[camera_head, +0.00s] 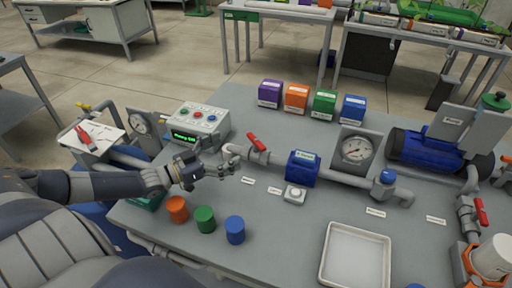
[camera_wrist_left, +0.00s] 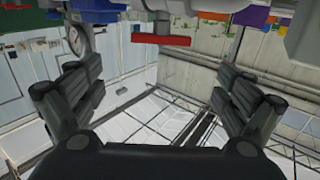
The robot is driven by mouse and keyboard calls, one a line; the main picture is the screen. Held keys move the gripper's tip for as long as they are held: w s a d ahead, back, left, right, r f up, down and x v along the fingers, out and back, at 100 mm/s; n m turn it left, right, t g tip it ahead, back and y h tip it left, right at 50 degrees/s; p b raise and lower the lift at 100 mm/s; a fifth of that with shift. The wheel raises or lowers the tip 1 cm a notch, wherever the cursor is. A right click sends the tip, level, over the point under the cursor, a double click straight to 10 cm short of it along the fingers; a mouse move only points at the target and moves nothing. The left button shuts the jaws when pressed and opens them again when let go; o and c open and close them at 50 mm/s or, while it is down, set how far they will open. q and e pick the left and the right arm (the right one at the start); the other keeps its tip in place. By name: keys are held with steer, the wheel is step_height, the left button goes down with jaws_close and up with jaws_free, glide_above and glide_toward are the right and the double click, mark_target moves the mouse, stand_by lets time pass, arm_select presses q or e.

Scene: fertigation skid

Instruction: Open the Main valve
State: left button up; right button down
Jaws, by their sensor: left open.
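A red valve handle (camera_head: 257,142) sits on the grey pipe behind the bench's front edge, slanted across it. Labels lie below the pipe, but their text is too small to read, so I cannot tell which valve is Main. A second red handle (camera_head: 481,211) is on the pipe at the far right. My left gripper (camera_head: 230,167) is open and empty, a little left of and below the first handle and apart from it. In the left wrist view a red handle (camera_wrist_left: 160,40) shows beyond my open fingers (camera_wrist_left: 158,88). My right gripper is not in view.
A control box (camera_head: 199,121) with coloured buttons stands behind my left arm. Orange, green and blue cups (camera_head: 205,219) stand in front of it. A blue pipe unit (camera_head: 302,168), a gauge (camera_head: 356,152) and a white tray (camera_head: 356,258) are to the right. Coloured boxes (camera_head: 296,97) stand behind.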

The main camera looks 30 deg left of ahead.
mark_target(254, 142)
arm_select(q)
steer(key=shift+f+b+x, duration=0.2)
steer(key=shift+f+x, duration=0.05)
steer(key=shift+x, duration=1.55)
steer(key=shift+f+b+x, duration=0.2)
steer(key=shift+f+x, duration=0.1)
steer(key=shift+x, duration=1.5)
steer(key=shift+f+b+x, duration=0.2)
steer(key=shift+f+x, duration=0.05)
steer(key=shift+x, duration=1.55)
steer(key=c, duration=1.1)
